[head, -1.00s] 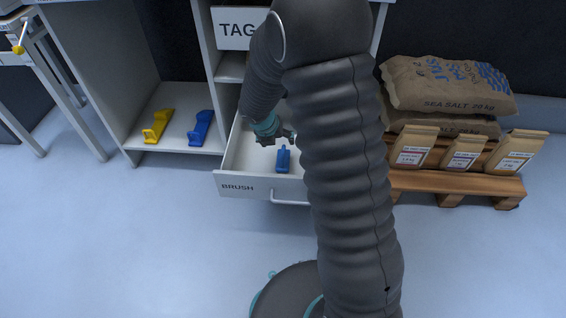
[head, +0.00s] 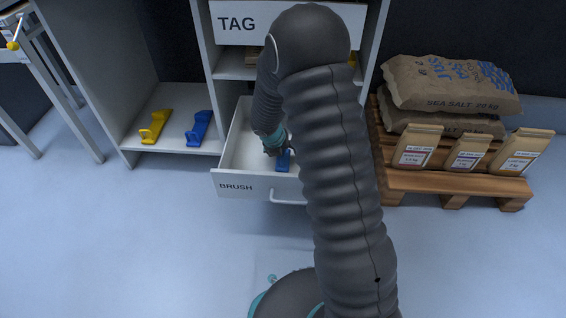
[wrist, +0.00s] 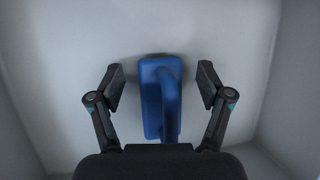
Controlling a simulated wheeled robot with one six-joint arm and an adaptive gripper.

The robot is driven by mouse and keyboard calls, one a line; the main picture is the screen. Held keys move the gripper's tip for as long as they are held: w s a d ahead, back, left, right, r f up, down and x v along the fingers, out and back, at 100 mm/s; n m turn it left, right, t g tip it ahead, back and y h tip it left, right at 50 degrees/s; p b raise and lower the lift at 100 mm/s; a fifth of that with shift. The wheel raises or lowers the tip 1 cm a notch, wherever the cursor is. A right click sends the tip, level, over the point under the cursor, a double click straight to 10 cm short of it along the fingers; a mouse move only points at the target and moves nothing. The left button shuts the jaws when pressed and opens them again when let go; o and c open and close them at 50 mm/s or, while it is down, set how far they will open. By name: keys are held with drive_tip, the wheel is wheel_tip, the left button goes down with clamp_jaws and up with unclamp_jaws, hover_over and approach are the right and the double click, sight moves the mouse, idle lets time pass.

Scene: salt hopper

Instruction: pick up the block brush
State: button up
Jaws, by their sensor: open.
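The blue block brush (head: 283,161) lies in the open drawer labelled BRUSH (head: 236,187). My arm partly hides it in the head view. In the wrist view the blue brush (wrist: 158,98) lies on the pale drawer floor, with its raised handle toward its right side. My gripper (wrist: 160,88) is open, with one finger to the left of the brush and the other to the right. Gaps show between both fingers and the brush. In the head view my gripper (head: 274,147) is inside the drawer, just above the brush.
The drawer walls stand close around my gripper. A yellow tool (head: 157,126) and another blue tool (head: 199,129) sit on the cabinet's low shelf to the left. A TAG drawer (head: 237,23) is above. A pallet (head: 455,187) with salt sacks stands right.

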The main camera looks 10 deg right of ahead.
drive_tip(key=c, duration=1.4)
drive_tip(key=shift+o, duration=0.2)
drive_tip(key=shift+r, duration=0.15)
drive_tip(key=shift+r+p, duration=0.4)
drive_tip(key=shift+r, duration=0.2)
drive_tip(key=r+p, duration=0.1)
drive_tip(key=r, duration=0.2)
drive_tip(key=shift+s+d+r+p, duration=0.2)
drive_tip(key=shift+d+r+p, duration=0.05)
drive_tip(key=shift+d+p, duration=0.15)
drive_tip(key=s+d+r+p, duration=0.2)
drive_tip(key=s+d+r, duration=0.3)
drive_tip(key=d, duration=0.4)
drive_tip(key=shift+s+r+p, duration=0.3)
drive_tip(key=shift+s+r, duration=0.05)
drive_tip(key=shift+r, duration=0.2)
drive_tip(key=shift+d, duration=0.1)
